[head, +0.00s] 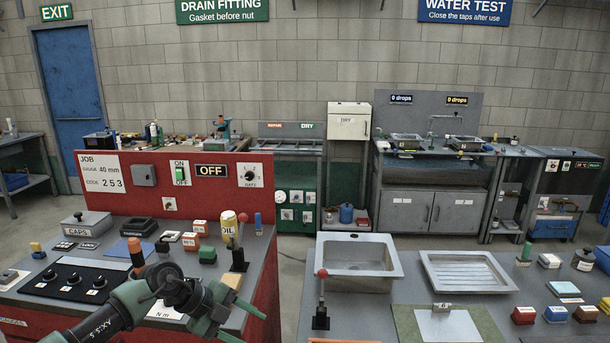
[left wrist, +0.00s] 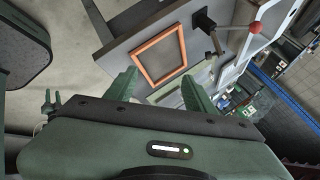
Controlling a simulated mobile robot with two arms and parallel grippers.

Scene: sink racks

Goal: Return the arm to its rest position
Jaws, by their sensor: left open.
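My left arm comes in from the lower left in the head view, over the red-sided bench (head: 262,262). Its gripper (head: 240,318) is at the bottom edge, near the bench's front right corner, and partly cut off. In the left wrist view the two green fingers (left wrist: 160,92) are spread apart with nothing between them. Beyond them an orange-framed panel (left wrist: 143,44) lies on the grey worktop. My right gripper is not seen in the head view.
A red-knobbed lever (head: 321,300) stands on the sink worktop, right of my gripper; it also shows in the left wrist view (left wrist: 254,27). A sink basin (head: 358,283) and a drainer tray (head: 468,290) lie beyond. A yellow oil can (head: 229,224) and small blocks crowd the red-sided bench.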

